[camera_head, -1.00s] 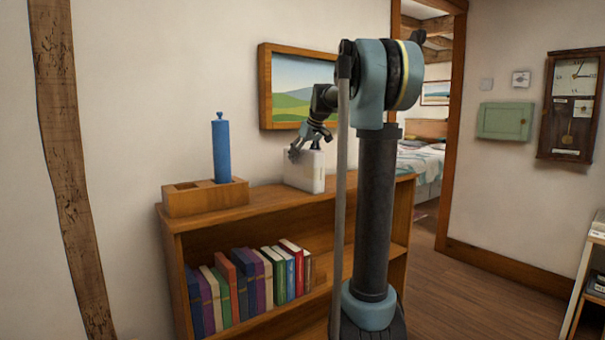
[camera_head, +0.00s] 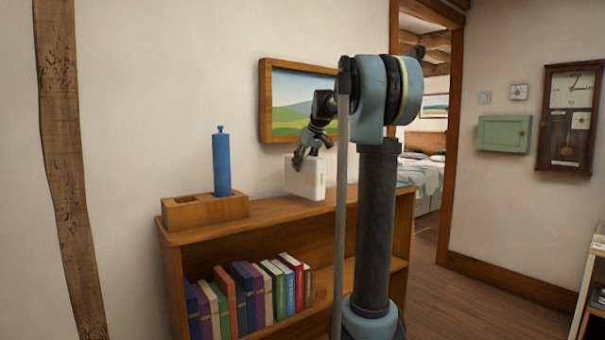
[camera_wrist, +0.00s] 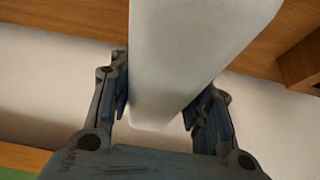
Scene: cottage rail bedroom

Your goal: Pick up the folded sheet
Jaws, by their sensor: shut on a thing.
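A white block-shaped item, which I take for the folded sheet (camera_head: 306,182), is at the right part of the bookcase top, below the landscape picture. It has a small mark on its narrow right side. My gripper (camera_head: 310,160) is shut on its upper end from above. In the wrist view the smooth white sheet (camera_wrist: 195,50) runs between my two fingers (camera_wrist: 157,115), one on each side. The sheet is slightly tilted and seems to hang just above the wood. The gap under it is hard to make out.
The wooden bookcase (camera_head: 270,218) holds a row of books (camera_head: 250,295). A wooden box (camera_head: 205,212) with a blue cylinder (camera_head: 221,165) stands left of the sheet. The framed picture (camera_head: 300,95) hangs close behind my gripper. A doorway and open floor (camera_head: 460,300) lie right.

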